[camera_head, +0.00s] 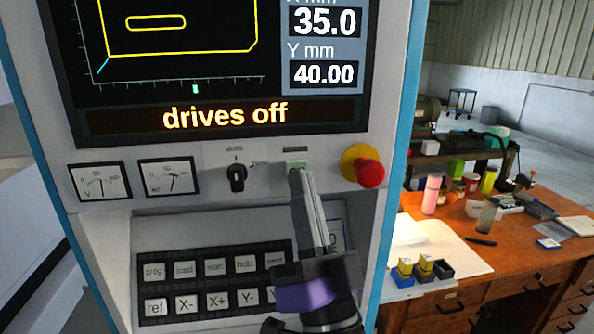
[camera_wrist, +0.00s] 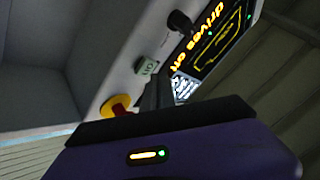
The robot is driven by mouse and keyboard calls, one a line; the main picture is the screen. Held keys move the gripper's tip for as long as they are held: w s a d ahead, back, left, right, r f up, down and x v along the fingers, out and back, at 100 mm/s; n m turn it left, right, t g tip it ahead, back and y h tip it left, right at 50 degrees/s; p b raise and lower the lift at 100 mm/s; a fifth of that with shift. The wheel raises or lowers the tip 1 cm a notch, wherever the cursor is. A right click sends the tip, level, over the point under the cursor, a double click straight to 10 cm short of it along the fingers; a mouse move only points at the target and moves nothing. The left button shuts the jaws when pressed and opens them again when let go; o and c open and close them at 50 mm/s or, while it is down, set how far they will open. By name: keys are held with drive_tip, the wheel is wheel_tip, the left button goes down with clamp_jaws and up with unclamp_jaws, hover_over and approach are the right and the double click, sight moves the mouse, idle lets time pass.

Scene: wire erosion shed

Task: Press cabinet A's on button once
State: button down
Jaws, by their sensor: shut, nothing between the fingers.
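The control cabinet (camera_head: 70,215) fills the left and middle of the head view, with blue edges; no letter A is readable on it. A small pale green button (camera_head: 297,164) sits between the black rotary switch and the red stop knob. The screen reads "drives off" (camera_head: 225,115).
A red stop knob on a yellow collar (camera_head: 370,173) is close right of the button. A black rotary switch (camera_head: 237,178) and two dial meters (camera_head: 168,177) are to the left. A keypad (camera_head: 215,280) lies below. A cluttered wooden desk (camera_head: 535,260) stands at right.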

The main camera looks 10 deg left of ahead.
drive_tip(key=shift+w+a, duration=0.1)
drive_tip(key=shift+w, duration=0.15)
drive_tip(key=shift+w+a, duration=0.1)
drive_tip(key=shift+w, duration=0.25)
idle(0.7)
drive_tip(key=shift+s, duration=0.1)
drive_tip(key=shift+s+d, duration=0.25)
drive_tip(key=shift+s, duration=0.4)
drive_tip(key=shift+s, duration=0.1)
drive_tip(key=shift+s+d+p, duration=0.2)
drive_tip(key=shift+s, duration=0.55)
drive_tip(key=shift+s+d+p, duration=0.25)
drive_tip(key=shift+s, duration=0.55)
drive_tip(key=shift+s+d+p, duration=0.2)
drive_tip(key=shift+s, duration=0.55)
